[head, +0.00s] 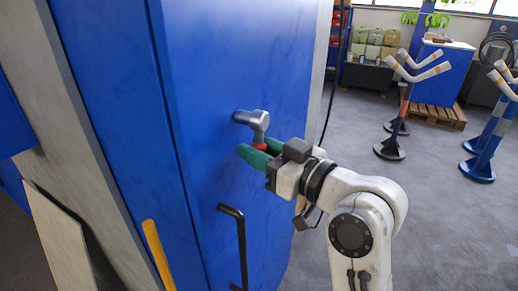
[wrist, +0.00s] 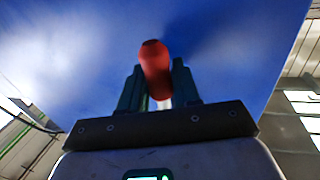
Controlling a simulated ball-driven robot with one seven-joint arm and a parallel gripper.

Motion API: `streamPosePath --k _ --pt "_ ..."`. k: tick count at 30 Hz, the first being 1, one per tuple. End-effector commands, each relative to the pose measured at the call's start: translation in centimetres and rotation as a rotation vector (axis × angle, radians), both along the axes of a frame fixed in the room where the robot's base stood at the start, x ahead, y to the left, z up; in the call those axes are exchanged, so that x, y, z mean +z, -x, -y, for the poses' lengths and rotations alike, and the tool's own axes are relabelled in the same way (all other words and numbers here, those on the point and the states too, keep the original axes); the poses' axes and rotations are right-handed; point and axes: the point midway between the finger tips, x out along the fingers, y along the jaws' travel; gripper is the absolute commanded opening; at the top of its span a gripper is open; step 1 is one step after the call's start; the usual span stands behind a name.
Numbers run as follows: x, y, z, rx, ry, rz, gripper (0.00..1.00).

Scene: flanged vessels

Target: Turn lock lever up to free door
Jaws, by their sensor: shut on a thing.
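The blue door (head: 230,70) fills the left middle of the head view and most of the wrist view (wrist: 80,70). The lock lever (head: 256,122) is a grey metal lever on the door's face with a red end. It hangs down from its grey hub, and the red end (wrist: 155,62) stands between my fingers in the wrist view. My gripper (head: 255,154), with green fingers, is shut on the red end, close to the door. Part of the red end is hidden by the fingers in the head view.
A black door handle (head: 241,245) stands out below the lever. A yellow bar (head: 158,255) is at the lower left. A wooden pallet (head: 437,114) lies behind.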

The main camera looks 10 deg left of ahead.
Motion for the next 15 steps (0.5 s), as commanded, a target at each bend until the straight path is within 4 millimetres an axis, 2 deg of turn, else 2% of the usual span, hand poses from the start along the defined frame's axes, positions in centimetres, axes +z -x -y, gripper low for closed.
streamPosePath --k 1,6,15 --pt "-0.01 0.01 0.00 0.000 0.000 0.000 0.14" --pt "-0.02 0.01 0.02 0.000 0.000 0.000 0.00" --pt "-0.04 0.01 0.02 0.000 0.001 0.001 0.00"
